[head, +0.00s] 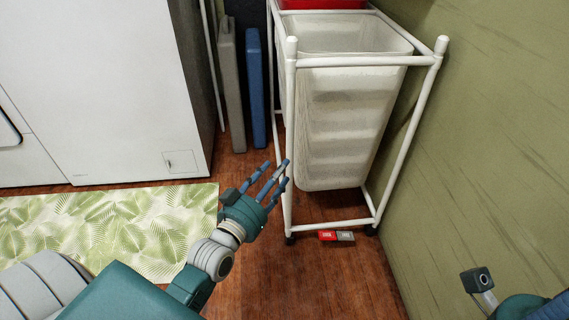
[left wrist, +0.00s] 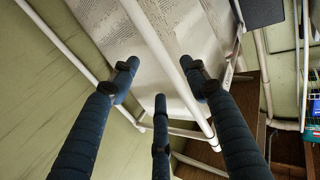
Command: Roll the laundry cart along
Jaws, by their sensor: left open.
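The laundry cart has a white tube frame (head: 291,130) holding a whitish bin (head: 345,125), with a red bin (head: 320,3) behind it. It stands upright against the wall. My left gripper (head: 277,180) is open and empty, with its fingers at the cart's front left post, below the top rail. In the left wrist view, the white post (left wrist: 165,60) runs between the spread fingertips of my left gripper (left wrist: 160,75). I cannot tell whether they touch it. Dark casters (head: 290,240) show under the frame. Part of my right arm shows at the lower right, without its gripper.
A green wall (head: 480,150) stands close on the cart's right. A white appliance (head: 100,90) and a leaf-pattern mat (head: 130,225) are at left. Grey and blue panels (head: 256,90) lean behind. A small red-and-grey item (head: 336,236) lies by the cart's base. Wood floor in front is clear.

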